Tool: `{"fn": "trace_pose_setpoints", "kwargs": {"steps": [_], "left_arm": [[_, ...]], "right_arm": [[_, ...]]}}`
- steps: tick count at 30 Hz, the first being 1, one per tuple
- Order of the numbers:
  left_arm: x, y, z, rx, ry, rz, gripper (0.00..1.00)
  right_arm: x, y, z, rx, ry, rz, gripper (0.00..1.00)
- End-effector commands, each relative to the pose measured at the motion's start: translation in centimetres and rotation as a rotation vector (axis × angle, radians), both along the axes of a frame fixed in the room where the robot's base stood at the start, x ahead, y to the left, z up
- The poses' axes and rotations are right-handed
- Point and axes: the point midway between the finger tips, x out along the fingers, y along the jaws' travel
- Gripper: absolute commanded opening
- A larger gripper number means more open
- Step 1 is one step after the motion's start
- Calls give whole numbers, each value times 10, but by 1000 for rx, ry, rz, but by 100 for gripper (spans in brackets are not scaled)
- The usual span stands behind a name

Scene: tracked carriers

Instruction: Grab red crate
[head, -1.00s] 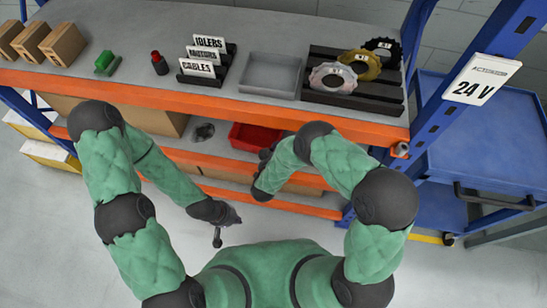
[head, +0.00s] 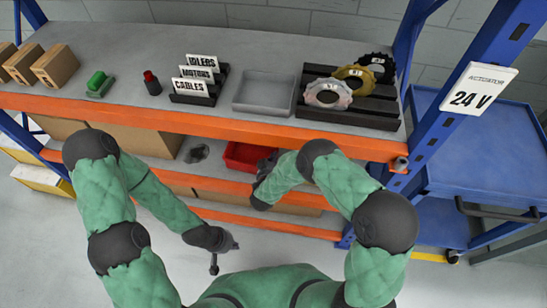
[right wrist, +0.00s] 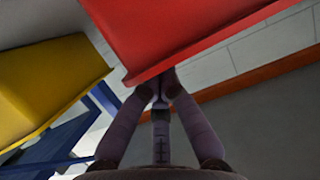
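The red crate (head: 240,156) sits on the shelf below the orange-edged top, partly hidden by my right gripper (head: 265,167). In the right wrist view the red crate (right wrist: 200,25) is large and close. There my right gripper's fingers (right wrist: 161,80) draw together at the crate's lower edge. They look shut on that edge, though the tips are partly hidden by it. My left gripper (head: 223,254) hangs in front of the shelves, away from the crate; its fingers are too small to read.
A yellow crate (right wrist: 45,85) is left of the red one in the right wrist view. A dark part (head: 198,153) and cardboard boxes (head: 140,139) lie left of the red crate. The orange beam (head: 200,127) runs above it; a blue post (head: 445,95) stands at the right.

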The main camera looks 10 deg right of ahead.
Motion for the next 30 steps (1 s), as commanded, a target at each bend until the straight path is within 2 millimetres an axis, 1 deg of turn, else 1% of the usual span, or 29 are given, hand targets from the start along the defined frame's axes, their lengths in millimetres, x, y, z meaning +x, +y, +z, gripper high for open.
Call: {"fn": "trace_pose_setpoints", "kwargs": {"steps": [1, 2, 5, 9, 12, 15, 19, 30], "left_arm": [[0, 0, 3, 0, 0, 0, 0], [0, 0, 6, 0, 0, 0, 0], [0, 0, 15, 0, 0, 0, 0], [0, 0, 26, 0, 0, 0, 0], [0, 0, 31, 0, 0, 0, 0], [0, 0, 34, 0, 0, 0, 0], [0, 0, 35, 0, 0, 0, 0], [0, 0, 36, 0, 0, 0, 0]], "right_arm": [[-18, 4, -13, -1, 39, 10, 0], [-24, 6, -13, 0, 41, 11, 0], [-49, 14, -12, -2, 45, 14, 0], [-88, 26, -11, -4, 43, 14, 0], [-110, 34, -11, -3, 41, 13, 0], [-125, 38, -12, -3, 39, 11, 0], [-133, 39, -12, -5, 37, 9, 0], [-132, 39, -11, -4, 35, 7, 0]]}}
